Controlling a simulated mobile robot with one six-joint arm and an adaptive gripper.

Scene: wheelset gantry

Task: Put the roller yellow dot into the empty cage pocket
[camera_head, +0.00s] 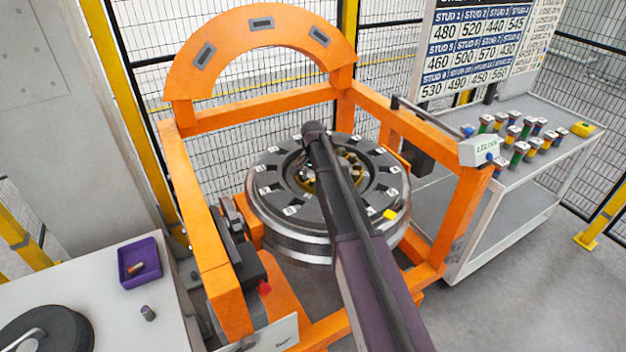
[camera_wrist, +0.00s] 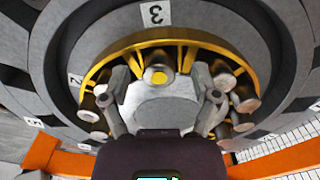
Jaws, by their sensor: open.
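The roller with a yellow dot (camera_wrist: 158,77) shows end-on in the wrist view, at the upper middle of the gold cage (camera_wrist: 185,36). It appears to sit at the cage ring, but I cannot tell whether it is fully in a pocket. My gripper (camera_wrist: 161,84) is open, with one finger on each side of this roller; no clear contact shows. Other plain-ended rollers (camera_wrist: 245,98) line the cage to the left and right. In the head view, the cage (camera_head: 322,181) is partly visible inside the wheel, and my arm hides much of it.
The numbered wheel (camera_head: 275,231) lies inside an orange gantry frame (camera_head: 196,215). At left, a table holds a purple tray (camera_head: 153,281) with a small part inside, and a loose cylinder (camera_head: 148,313). At right, a grey bench (camera_head: 530,190) carries several coloured studs.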

